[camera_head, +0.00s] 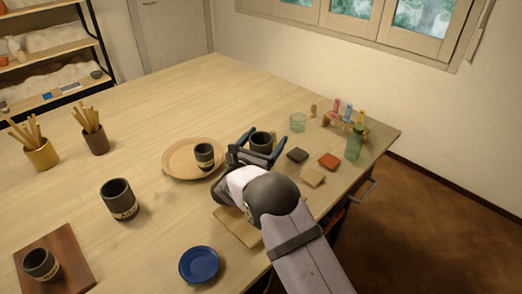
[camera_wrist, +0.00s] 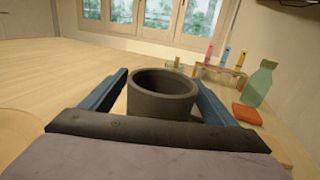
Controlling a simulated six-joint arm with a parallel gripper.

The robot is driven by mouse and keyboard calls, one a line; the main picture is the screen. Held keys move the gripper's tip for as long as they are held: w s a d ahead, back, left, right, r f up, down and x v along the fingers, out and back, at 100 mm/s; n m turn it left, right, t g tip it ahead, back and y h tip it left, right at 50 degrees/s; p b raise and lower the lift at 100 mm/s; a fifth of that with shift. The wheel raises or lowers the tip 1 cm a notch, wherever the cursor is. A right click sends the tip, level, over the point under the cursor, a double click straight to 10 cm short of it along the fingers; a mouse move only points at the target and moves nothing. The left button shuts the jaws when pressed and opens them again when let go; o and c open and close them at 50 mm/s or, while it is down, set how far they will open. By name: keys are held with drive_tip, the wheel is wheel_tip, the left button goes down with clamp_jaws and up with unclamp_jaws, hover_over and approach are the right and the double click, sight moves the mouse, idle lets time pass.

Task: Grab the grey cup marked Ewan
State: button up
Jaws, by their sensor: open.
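A dark grey cup (camera_head: 261,139) stands upright on the table, between the blue fingers of my gripper (camera_head: 260,146). In the wrist view the cup (camera_wrist: 162,98) sits between the two open fingers (camera_wrist: 160,82), with a gap visible at its left; contact on the right is unclear. No name shows on its visible side. Three other dark grey cups have pale label bands: one on the round tray (camera_head: 204,153), one on bare table (camera_head: 118,196), one on a brown board (camera_head: 40,263). I cannot read their names surely.
The round tray (camera_head: 170,168) is left of my gripper. A blue dish (camera_head: 199,264) is in front. The far table is clear.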

drive_tip(key=shift+w+d, duration=0.1)
drive_tip(key=shift+w, duration=0.15)
drive_tip(key=c, duration=1.2)
drive_tip(key=shift+c, duration=0.7)
drive_tip(key=shift+r, duration=0.15)
